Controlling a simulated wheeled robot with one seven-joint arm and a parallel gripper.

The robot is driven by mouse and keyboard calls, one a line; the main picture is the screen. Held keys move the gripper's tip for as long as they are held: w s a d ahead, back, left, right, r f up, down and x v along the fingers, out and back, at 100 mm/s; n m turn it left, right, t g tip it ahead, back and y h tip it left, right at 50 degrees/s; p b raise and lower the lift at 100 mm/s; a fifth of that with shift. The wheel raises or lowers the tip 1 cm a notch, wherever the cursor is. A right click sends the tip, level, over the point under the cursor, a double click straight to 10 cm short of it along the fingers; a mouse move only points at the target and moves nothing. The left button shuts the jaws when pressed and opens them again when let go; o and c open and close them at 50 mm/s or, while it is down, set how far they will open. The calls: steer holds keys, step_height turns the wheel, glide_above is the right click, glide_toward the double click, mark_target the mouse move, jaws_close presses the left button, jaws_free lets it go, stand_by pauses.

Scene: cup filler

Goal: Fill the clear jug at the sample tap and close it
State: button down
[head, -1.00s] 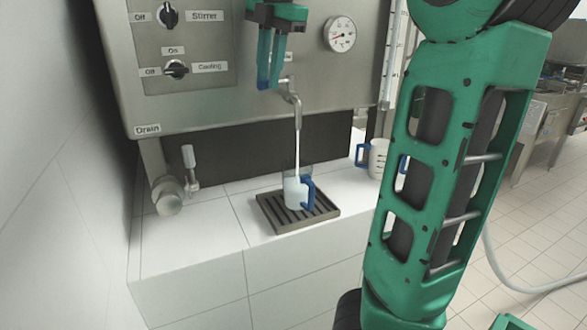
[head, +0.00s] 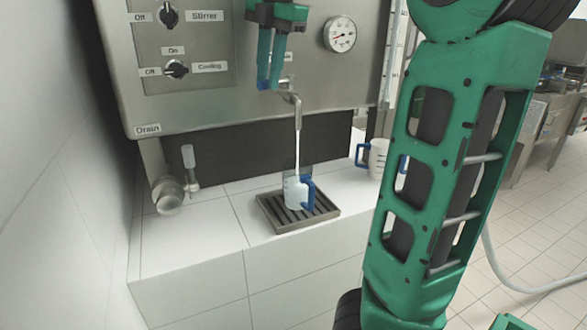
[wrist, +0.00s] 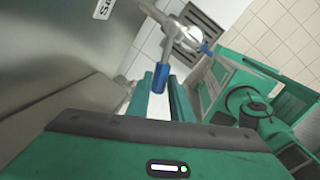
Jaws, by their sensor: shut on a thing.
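The clear jug (head: 294,194) with a blue handle stands upright on a dark drip grate under the sample tap (head: 293,93). A white stream (head: 297,150) runs from the tap's spout into the jug. White liquid fills much of it, below the rim; the exact level is hard to read. The jug also shows in the wrist view (wrist: 187,40), on the grate below the tap. My gripper (head: 267,84) is at the tap, shut on its blue lever (wrist: 160,79). The fingers partly hide the lever in the head view.
The drip grate (head: 272,211) sits on a white tiled ledge (head: 190,245). A pale jug (head: 378,156) with blue handles stands to the right, partly behind my arm. A drain valve (head: 167,195) is at left. The steel panel (head: 225,105) with knobs and gauge is behind my gripper.

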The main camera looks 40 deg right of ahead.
steer(key=shift+w, duration=0.1)
stand_by(0.4)
steer(key=w+m, duration=0.2)
steer(key=m, duration=0.1)
steer(key=shift+w+r+h, duration=0.15)
steer(key=shift+h, duration=0.15)
steer(key=shift+w+d+m, duration=0.1)
steer(key=shift+w+m, duration=0.25)
steer(key=shift+m, duration=0.45)
steer(key=shift+w+m, duration=0.15)
steer(key=shift+m, duration=0.15)
steer(key=c, duration=1.4)
jaws_free()
steer(key=shift+c, duration=0.2)
